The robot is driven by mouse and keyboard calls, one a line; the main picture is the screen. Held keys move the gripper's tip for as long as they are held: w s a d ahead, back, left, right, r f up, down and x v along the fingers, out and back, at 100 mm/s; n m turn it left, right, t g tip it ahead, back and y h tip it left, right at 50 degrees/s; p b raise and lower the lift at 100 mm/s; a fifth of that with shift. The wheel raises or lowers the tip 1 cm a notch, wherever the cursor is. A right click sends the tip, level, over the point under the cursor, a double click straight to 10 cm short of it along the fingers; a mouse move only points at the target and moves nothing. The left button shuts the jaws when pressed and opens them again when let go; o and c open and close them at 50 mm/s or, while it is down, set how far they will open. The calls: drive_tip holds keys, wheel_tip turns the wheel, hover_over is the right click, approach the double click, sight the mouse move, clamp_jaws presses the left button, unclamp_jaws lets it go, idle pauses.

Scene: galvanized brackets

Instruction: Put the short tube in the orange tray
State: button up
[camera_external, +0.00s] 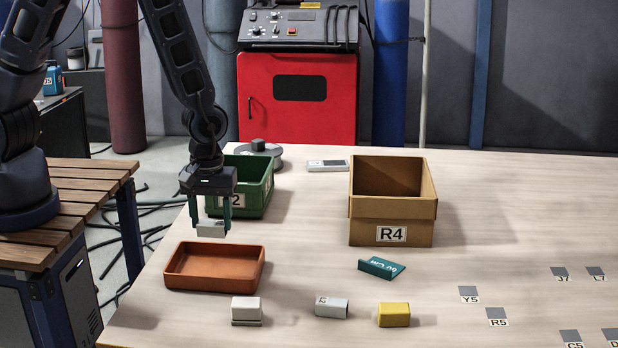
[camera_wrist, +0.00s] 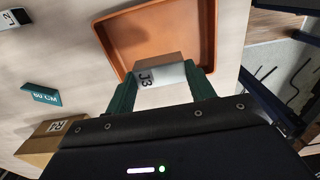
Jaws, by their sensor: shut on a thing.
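My gripper (camera_external: 211,212) is shut on a short grey tube (camera_external: 211,229), a small box-shaped piece. In the wrist view the tube (camera_wrist: 162,74) sits between my two green fingers and bears the label J3. The orange tray (camera_external: 213,282) is empty and lies on the table in front of and below my gripper. In the wrist view the tray (camera_wrist: 155,28) lies beyond the tube, which overlaps its near edge. The tube is held in the air, apart from the tray.
A green bin (camera_external: 254,200) stands close behind my gripper. A cardboard box (camera_external: 391,212) labelled R4 stands to the right. A grey block (camera_external: 246,309), a pale tube (camera_external: 331,307), a yellow block (camera_external: 394,315) and a teal bracket (camera_external: 381,267) lie near the tray. The right table is largely clear.

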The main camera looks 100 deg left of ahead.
drive_tip(key=shift+f, duration=4.5)
drive_tip(key=shift+f, duration=0.1)
drive_tip(key=o, duration=1)
